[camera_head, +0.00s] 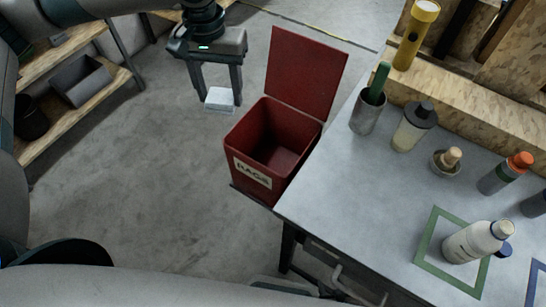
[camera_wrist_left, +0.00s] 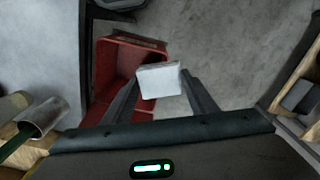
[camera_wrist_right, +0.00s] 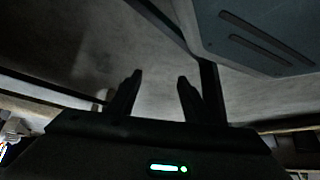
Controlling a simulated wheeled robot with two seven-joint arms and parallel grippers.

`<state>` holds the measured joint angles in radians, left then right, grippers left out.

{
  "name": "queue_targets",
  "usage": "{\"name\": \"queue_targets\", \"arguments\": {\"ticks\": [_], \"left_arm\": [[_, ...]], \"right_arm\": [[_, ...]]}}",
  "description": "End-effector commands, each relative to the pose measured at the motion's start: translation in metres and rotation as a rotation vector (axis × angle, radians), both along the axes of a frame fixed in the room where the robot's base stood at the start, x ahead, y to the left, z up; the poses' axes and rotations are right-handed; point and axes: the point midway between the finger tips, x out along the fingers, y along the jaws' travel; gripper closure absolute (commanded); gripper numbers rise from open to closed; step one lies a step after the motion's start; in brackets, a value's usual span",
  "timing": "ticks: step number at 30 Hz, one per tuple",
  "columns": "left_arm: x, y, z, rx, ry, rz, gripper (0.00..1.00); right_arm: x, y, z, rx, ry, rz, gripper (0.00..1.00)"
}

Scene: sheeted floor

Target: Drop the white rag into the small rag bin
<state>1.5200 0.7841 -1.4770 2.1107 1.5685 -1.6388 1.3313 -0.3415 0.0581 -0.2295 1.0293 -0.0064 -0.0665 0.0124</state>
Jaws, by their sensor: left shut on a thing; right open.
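My left gripper (camera_head: 221,92) is shut on the white rag (camera_head: 219,98), a small folded block between its fingertips. The rag also shows in the left wrist view (camera_wrist_left: 159,80). The red rag bin (camera_head: 248,150), labelled "RAGS", stands with its lid raised, and its inside looks empty. In the head view the gripper and rag are to the upper left of the bin's mouth. The bin also shows behind the fingers in the left wrist view (camera_wrist_left: 103,72). My right gripper (camera_wrist_right: 158,92) is open and empty in the right wrist view; it is not visible in the head view.
A grey workbench (camera_head: 330,200) stands right of the bin, holding a metal cup (camera_head: 368,112), a dark-lidded jar (camera_head: 410,130) and a white bottle (camera_head: 478,243) on a green-outlined square. Wooden shelving with a grey bin (camera_head: 82,82) is at left. The floor between is clear.

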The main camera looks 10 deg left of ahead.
Motion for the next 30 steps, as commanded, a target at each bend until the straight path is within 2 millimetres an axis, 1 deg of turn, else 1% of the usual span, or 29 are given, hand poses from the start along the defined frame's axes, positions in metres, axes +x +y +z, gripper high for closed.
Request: {"name": "queue_targets", "arguments": {"ticks": [1, 5, 8, 13, 18, 21, 25, 30], "left_arm": [[0.003, -0.003, 0.004, -0.001, 0.002, 0.002, 0.72], [0.013, -0.011, 0.005, -0.001, 0.005, 0.016, 0.72], [0.024, -0.019, 0.005, -0.001, 0.006, 0.032, 0.72], [0.044, -0.035, 0.0, -0.001, 0.008, 0.068, 0.72], [0.059, -0.05, -0.012, -0.001, 0.008, 0.11, 0.72], [0.065, -0.058, -0.02, -0.001, 0.008, 0.136, 0.72], [0.068, -0.067, -0.033, 0.0, 0.009, 0.17, 0.72], [0.065, -0.078, -0.052, -0.001, 0.008, 0.214, 0.72]], "right_arm": [[-0.003, -0.002, 0.006, -0.003, 0.007, 0.0, 0.54], [-0.013, -0.007, 0.014, -0.014, 0.038, 0.0, 0.54], [-0.026, -0.013, 0.023, -0.025, 0.072, 0.0, 0.54], [-0.053, -0.025, 0.04, -0.049, 0.144, -0.002, 0.54], [-0.082, -0.037, 0.058, -0.072, 0.219, -0.004, 0.54], [-0.1, -0.045, 0.07, -0.085, 0.263, -0.004, 0.54], [-0.123, -0.054, 0.086, -0.103, 0.32, -0.006, 0.54], [-0.154, -0.067, 0.109, -0.125, 0.394, -0.009, 0.54]]}}
